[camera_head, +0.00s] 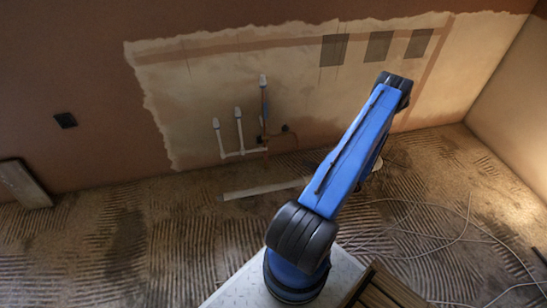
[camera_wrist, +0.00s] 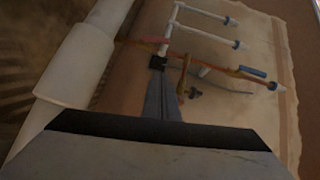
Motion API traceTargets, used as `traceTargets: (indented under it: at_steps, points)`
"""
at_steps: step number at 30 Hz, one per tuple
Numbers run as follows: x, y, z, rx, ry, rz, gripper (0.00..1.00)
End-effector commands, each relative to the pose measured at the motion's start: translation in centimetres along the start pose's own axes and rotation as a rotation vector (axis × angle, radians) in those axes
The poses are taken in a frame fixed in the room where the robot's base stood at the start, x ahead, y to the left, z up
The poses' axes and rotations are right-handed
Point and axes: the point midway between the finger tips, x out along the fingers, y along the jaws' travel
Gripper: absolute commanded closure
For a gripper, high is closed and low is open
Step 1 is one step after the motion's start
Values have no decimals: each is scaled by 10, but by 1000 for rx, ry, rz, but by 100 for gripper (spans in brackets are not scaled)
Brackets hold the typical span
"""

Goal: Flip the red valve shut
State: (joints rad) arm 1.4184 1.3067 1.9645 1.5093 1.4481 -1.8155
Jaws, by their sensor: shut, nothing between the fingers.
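My gripper (camera_wrist: 158,64) shows in the wrist view with its grey fingers together, dark tips close to the pipework and nothing held. I cannot tell whether the tips touch it. A copper pipe (camera_wrist: 205,64) crosses beyond the fingers; in the head view it stands upright (camera_head: 264,106) on the wall. A reddish-brown branch (camera_wrist: 183,76) lies just right of the fingertips. A blue lever-like piece (camera_wrist: 252,72) sits farther right along the pipe. My gripper is hidden behind my arm in the head view.
White capped pipes (camera_head: 239,125) stand left of the copper pipe. A pale strip (camera_head: 263,190) lies on the ridged floor below. A loose cable (camera_head: 420,234) curls at right. A board (camera_head: 24,184) leans at far left. The wall around the pipes is mostly bare.

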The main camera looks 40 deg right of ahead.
Motion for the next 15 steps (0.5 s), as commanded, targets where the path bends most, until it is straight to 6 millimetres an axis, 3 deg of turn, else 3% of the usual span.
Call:
traceTargets:
  at_steps: [15]
  points:
    - [87, 0, 1, -1, -3, 0, 100]
